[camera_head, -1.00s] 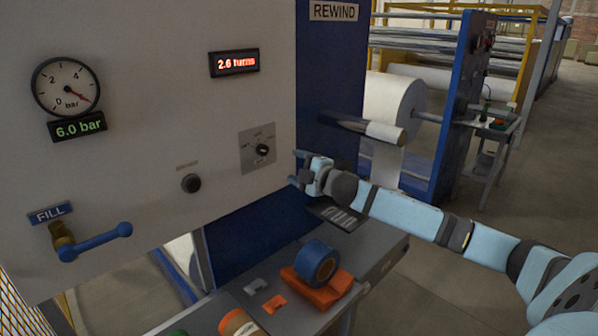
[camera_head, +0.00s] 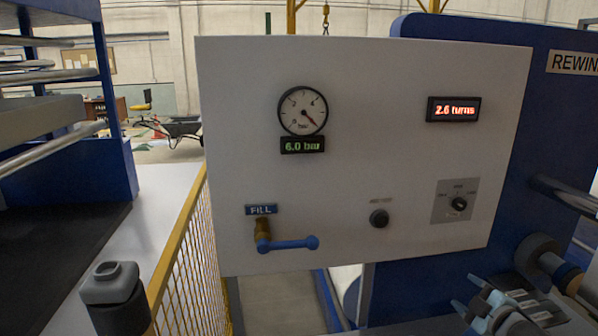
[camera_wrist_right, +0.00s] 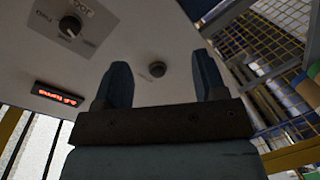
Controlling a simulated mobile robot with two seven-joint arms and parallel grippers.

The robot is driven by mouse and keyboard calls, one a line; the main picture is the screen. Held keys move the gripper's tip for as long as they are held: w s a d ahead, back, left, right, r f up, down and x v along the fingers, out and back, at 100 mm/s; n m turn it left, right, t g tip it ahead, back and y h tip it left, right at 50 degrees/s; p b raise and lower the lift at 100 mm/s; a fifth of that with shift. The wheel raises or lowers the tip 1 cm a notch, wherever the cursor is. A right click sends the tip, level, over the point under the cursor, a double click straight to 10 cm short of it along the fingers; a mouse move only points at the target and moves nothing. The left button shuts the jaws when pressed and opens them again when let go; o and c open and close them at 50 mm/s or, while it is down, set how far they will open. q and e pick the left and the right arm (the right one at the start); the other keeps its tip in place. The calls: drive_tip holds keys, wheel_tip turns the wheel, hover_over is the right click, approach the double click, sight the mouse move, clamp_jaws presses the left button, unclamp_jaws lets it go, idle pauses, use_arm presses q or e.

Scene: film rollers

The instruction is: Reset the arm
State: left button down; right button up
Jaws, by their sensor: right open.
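My right gripper (camera_head: 468,295) is at the lower right of the head view, below the white control panel (camera_head: 350,180) and apart from its knobs. In the right wrist view its two blue fingers (camera_wrist_right: 163,78) stand wide apart with nothing between them. The panel lies beyond the fingers there, with the round black button (camera_wrist_right: 157,69) between them and the selector knob (camera_wrist_right: 70,27) at the upper left. My left gripper is not in the head view.
The panel carries a gauge (camera_head: 303,111) with a 6.0 bar readout, a 2.6 turns display (camera_head: 453,109) and a blue FILL lever (camera_head: 288,244) pointing right. A yellow mesh fence (camera_head: 185,250) stands left of the panel. A blue machine frame (camera_head: 480,25) rises behind it.

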drive_tip(key=s+a+f+m+g+y, duration=0.1)
drive_tip(key=s+a+f+m+g, duration=0.25)
drive_tip(key=s+a+f, duration=0.9)
drive_tip(key=s+a+f+m+g, duration=0.1)
drive_tip(key=s+a+f+m, duration=0.2)
drive_tip(key=s+a+f, duration=0.2)
drive_tip(key=s+a+f+m+p, duration=0.1)
drive_tip(key=s+a+f+m, duration=0.3)
drive_tip(key=s, duration=0.8)
drive_tip(key=shift+s+a+f+g, duration=0.35)
drive_tip(key=shift+a+f, duration=0.4)
drive_tip(key=shift+a, duration=0.3)
